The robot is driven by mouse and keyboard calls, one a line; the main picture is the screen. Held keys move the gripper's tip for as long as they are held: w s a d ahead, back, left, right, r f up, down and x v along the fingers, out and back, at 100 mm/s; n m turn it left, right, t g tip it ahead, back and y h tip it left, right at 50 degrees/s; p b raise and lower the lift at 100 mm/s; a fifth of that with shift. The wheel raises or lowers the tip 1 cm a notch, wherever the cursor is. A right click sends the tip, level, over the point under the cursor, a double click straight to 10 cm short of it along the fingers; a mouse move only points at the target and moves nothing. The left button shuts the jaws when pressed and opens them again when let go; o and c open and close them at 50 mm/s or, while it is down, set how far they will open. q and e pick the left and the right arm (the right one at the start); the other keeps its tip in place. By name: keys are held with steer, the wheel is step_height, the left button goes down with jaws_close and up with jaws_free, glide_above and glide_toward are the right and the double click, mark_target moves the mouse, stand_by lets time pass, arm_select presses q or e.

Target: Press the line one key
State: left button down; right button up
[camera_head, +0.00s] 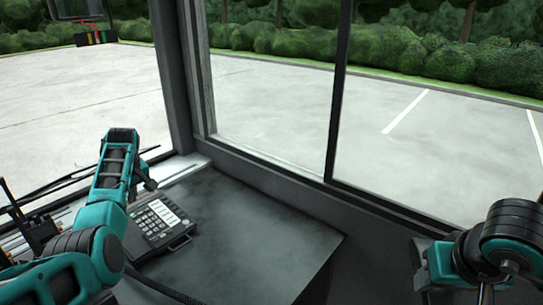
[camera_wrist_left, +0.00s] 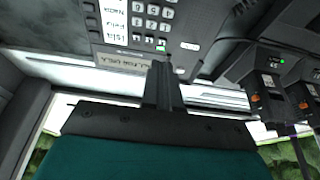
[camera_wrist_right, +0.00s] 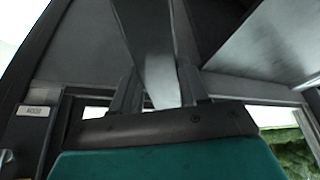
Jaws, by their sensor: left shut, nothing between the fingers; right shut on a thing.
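A dark desk phone (camera_head: 160,226) with pale keys and a white label strip lies on the desk, left of centre in the head view. The left wrist view shows its face (camera_wrist_left: 195,22) upside down, with number keys, name labels and a small green-lit patch. Which key is line one cannot be read. My left gripper (camera_wrist_left: 166,62) is shut and empty, its tips close to the phone near the green patch; contact cannot be told. In the head view it is by the phone's upper edge (camera_head: 148,184). My right gripper (camera_wrist_right: 160,85) is shut on a long grey thing (camera_wrist_right: 158,65), not identifiable.
The dark desk (camera_head: 250,225) is bare right of the phone. Handheld radios (camera_head: 38,228) stand at the left; they also show in the left wrist view (camera_wrist_left: 272,65). Window frames (camera_head: 338,100) bound the far side. A labelled panel (camera_wrist_right: 35,111) is left in the right wrist view.

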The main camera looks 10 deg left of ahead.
arm_select(q)
steer(key=v, duration=0.7)
steer(key=shift+a, duration=0.15)
stand_by(0.5)
